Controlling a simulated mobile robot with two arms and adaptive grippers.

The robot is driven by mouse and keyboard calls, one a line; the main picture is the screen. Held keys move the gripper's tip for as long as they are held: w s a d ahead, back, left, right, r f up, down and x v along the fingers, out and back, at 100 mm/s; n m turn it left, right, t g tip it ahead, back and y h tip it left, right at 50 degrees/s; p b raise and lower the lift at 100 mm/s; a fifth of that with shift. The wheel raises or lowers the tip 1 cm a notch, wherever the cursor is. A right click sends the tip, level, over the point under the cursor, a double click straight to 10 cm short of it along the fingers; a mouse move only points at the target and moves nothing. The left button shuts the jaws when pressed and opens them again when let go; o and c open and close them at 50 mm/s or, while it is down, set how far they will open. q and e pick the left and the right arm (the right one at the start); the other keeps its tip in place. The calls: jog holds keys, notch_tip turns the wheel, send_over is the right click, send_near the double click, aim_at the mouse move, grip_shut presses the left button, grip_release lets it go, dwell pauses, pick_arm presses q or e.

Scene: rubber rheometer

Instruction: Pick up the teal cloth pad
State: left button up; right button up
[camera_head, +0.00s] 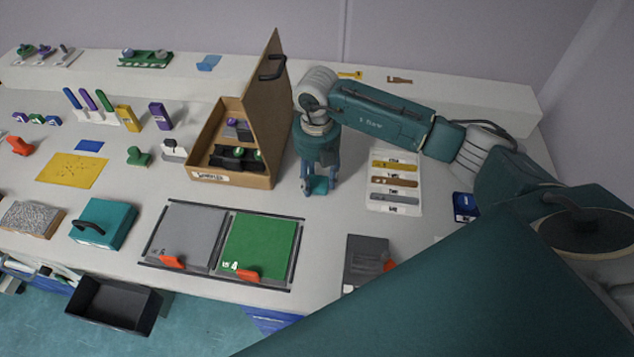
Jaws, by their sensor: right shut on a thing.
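My right gripper (319,183) points down at the middle of the bench, just right of the open wooden box. It is shut on a small teal piece, the teal cloth pad (318,186), which shows between and in front of the fingertips. The pad is at or very near the bench top; I cannot tell whether it still touches. Part of it is hidden by the fingers. My left gripper is not in view.
The wooden box (196,164) with its raised lid stands close left of the gripper. A white tray (393,209) of coloured strips lies to the right. A framed grey and green plate pair (258,247) lies in front. A teal block with black handle (111,225) is at left.

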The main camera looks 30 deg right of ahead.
jog(key=shift+r, duration=0.1)
jog(key=shift+r, duration=0.65)
notch_tip(320, 180, up, 12)
jog(key=b, duration=0.3)
notch_tip(320, 180, up, 7)
send_over(317, 181)
jog(key=shift+f, duration=0.2)
jog(key=o, duration=0.3)
jog(key=c, duration=0.4)
